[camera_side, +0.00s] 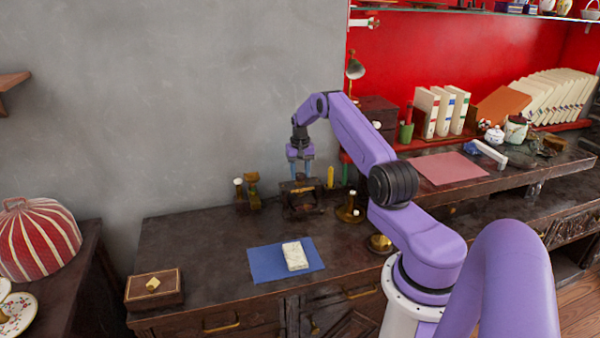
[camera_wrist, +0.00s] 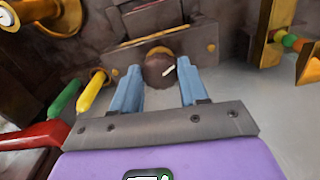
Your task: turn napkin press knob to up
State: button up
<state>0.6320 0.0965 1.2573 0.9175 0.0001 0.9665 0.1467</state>
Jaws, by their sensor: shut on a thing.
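The napkin press (camera_side: 303,203) is a small dark wooden block with brass fittings near the back of the dark cabinet top. In the wrist view its front plate (camera_wrist: 196,43) has a dark round knob (camera_wrist: 158,74) with a short white mark, which slants toward the upper right. My gripper (camera_side: 300,158) points down over the press in the side view. Its two blue fingers stand on either side of the knob and are shut on it.
A blue napkin (camera_side: 262,264) with a white block (camera_side: 295,256) lies in front. A wooden box (camera_side: 154,289) stands at the front left. The left-middle cabinet top is clear.

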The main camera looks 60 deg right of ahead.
aim_at(300, 174)
jog(key=n, duration=1.2)
jog(key=shift+d, duration=0.1)
dwell(0.6)
jog(key=o, duration=1.1)
jog(key=shift+c, duration=0.2)
notch_tip(300, 174, up, 18)
jog(key=shift+f, duration=0.25)
